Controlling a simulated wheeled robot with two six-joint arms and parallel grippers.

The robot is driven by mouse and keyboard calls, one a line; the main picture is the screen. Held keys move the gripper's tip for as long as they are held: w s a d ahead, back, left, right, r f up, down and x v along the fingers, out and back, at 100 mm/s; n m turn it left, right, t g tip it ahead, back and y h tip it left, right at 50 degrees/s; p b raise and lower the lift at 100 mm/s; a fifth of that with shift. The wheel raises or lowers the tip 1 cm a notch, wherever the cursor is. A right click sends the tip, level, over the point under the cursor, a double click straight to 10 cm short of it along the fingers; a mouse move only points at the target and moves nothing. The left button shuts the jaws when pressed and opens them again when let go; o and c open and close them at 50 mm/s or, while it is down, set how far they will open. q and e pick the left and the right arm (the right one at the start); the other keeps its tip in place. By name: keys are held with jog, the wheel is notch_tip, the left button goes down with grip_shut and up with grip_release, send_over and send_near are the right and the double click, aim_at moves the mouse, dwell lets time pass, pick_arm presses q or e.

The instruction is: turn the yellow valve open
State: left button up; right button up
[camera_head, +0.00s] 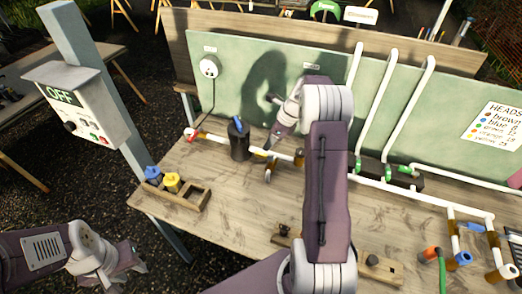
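No valve with a clearly yellow handle can be made out. A white pipe run (225,143) with brownish-yellow fittings lies along the back of the bench. A small brown part (271,168) sticks out from it towards the front; I cannot tell whether this is the valve's handle. My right arm reaches up across the middle, and its gripper (278,137) points down just above the pipe, its fingers too small to read. My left gripper (128,268) is at the lower left, off the bench, its fingers unclear.
A wooden rack (186,197) holds a yellow piece (172,182) and a blue piece (152,174). A grey box marked OFF (75,105) is on a post at left.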

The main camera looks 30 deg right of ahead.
aim_at(261, 153)
jog(key=p+x, duration=0.1)
jog(key=x, duration=0.7)
jog(key=shift+s+r, duration=0.1)
grip_shut()
dwell(1.0)
